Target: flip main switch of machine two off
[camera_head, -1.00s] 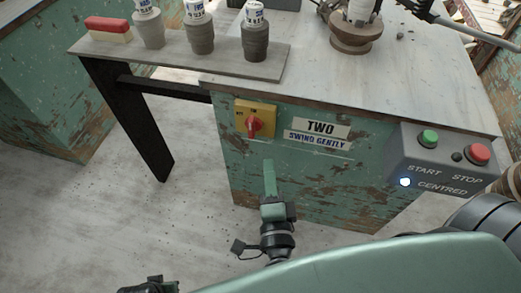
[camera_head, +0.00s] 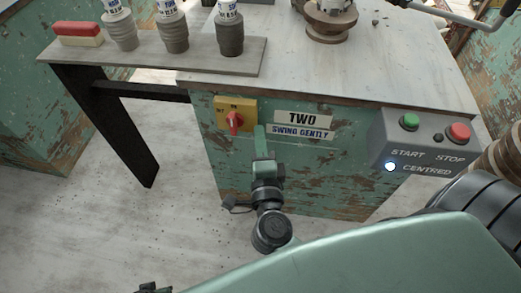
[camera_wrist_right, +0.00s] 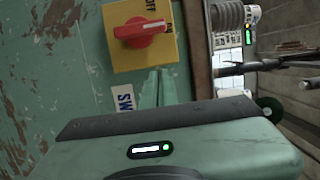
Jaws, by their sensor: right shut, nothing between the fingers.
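The main switch is a red knob (camera_head: 234,122) on a yellow plate (camera_head: 222,103), at the upper left of the green front of machine two. Its handle stands upright, in line with the ON mark at the top; OFF is marked at the left. In the right wrist view the red knob (camera_wrist_right: 142,31) lies along the direction of ON. My right gripper (camera_head: 260,130) is shut and empty, just right of the plate, with a small gap to the knob. Its green fingers (camera_wrist_right: 158,85) show below the plate in the wrist view. My left gripper's fingers are not seen.
The TWO sign (camera_head: 304,118) and the SWING GENTLY label (camera_head: 300,132) are right of the gripper. A grey START/STOP box (camera_head: 425,145) with a lit CENTRED lamp juts out farther right. A shelf (camera_head: 150,62) with tools sticks out at upper left. Floor is clear below.

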